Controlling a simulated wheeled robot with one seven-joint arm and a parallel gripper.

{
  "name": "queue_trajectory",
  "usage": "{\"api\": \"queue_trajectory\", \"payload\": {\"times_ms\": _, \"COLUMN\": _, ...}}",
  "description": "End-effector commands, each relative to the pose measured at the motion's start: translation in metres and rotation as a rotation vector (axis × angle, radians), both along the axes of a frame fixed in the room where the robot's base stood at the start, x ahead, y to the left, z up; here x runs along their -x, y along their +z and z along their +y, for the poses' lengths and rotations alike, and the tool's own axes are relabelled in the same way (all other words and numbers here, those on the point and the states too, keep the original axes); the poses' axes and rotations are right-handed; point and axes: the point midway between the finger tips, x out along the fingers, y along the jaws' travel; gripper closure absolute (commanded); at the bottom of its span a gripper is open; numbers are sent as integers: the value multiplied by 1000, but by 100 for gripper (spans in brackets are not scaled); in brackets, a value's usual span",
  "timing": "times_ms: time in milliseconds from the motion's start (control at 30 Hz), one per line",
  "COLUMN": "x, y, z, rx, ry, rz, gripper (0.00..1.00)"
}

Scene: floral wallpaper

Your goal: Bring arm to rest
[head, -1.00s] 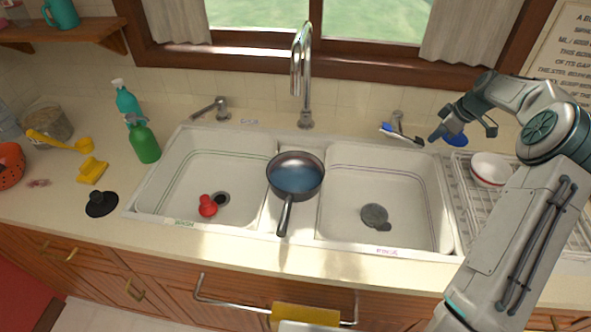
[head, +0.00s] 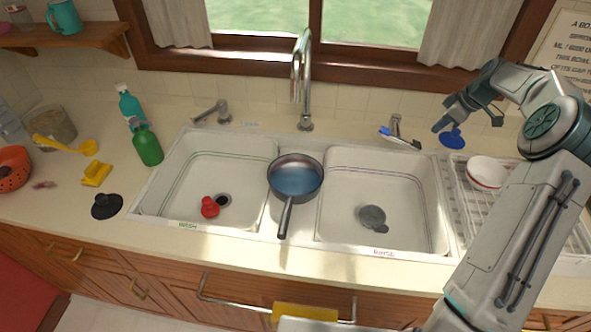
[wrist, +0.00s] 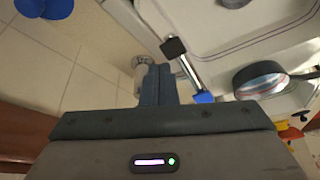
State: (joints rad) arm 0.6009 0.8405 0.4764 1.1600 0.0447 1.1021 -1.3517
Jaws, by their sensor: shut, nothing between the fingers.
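My gripper (head: 437,128) is raised at the right, above the counter behind the right sink basin and beside a blue object (head: 453,138). In the wrist view its fingers (wrist: 157,84) are together, with nothing between them. My arm reaches up from the lower right and bends over the dish rack side. The blue object shows in the wrist view's top left corner (wrist: 45,8), apart from the fingers.
A pan (head: 295,180) rests across the divider of the double sink (head: 150,208). A white bowl (head: 487,172) sits on the dish rack (head: 462,215). The tall faucet (head: 304,75) stands behind the sink.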

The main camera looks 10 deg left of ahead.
Motion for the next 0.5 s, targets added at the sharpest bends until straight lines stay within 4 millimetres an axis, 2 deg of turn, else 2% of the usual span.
{"api": "queue_trajectory", "payload": {"times_ms": 33, "x": 0, "y": 9, "z": 0, "rx": 0, "ry": 0, "rz": 0, "gripper": 100}}
{"api": "queue_trajectory", "payload": {"times_ms": 167, "x": 0, "y": 18, "z": 0, "rx": 0, "ry": 0, "rz": 0, "gripper": 100}}
{"api": "queue_trajectory", "payload": {"times_ms": 500, "x": 0, "y": 18, "z": 0, "rx": 0, "ry": 0, "rz": 0, "gripper": 100}}
